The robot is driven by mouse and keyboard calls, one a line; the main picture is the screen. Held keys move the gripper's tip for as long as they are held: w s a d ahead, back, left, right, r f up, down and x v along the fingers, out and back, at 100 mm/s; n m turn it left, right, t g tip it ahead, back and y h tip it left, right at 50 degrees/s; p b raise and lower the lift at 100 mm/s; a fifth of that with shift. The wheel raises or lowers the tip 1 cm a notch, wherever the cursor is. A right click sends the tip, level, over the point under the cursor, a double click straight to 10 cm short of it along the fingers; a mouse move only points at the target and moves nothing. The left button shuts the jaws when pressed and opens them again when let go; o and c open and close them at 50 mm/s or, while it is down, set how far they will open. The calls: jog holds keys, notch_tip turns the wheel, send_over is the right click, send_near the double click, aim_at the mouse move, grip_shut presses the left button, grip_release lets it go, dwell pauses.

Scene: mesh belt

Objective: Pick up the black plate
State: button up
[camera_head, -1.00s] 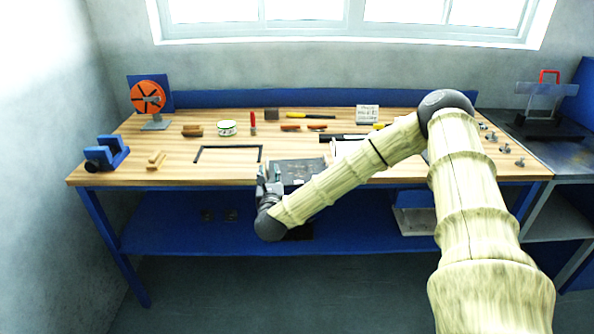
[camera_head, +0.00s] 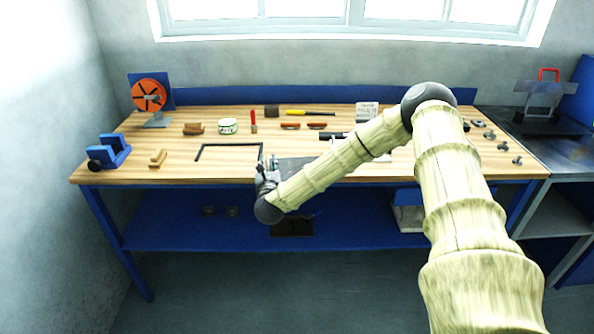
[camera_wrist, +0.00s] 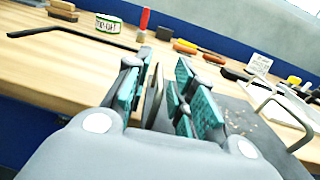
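The black plate (camera_head: 297,168) lies at the front edge of the wooden bench in the head view, partly hidden by my arm. In the wrist view a dark grey flat plate (camera_wrist: 242,120) with a metal handle spreads to the right of my fingers. My gripper (camera_head: 268,165) is at the plate's left side. In the wrist view my gripper (camera_wrist: 165,75) has its teal-padded fingers apart, with a thin upright edge showing in the gap. Neither pad clearly presses on it. I cannot tell whether that edge belongs to the plate.
A black angled bar (camera_head: 228,146) lies left of my gripper. A white-green tin (camera_head: 228,126), a red-handled tool (camera_head: 253,121) and several brushes and tools stand farther back. A blue vise (camera_head: 108,153) is at the left. The bench's front left has free room.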

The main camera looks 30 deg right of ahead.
grip_shut()
jog(key=shift+r, duration=0.2)
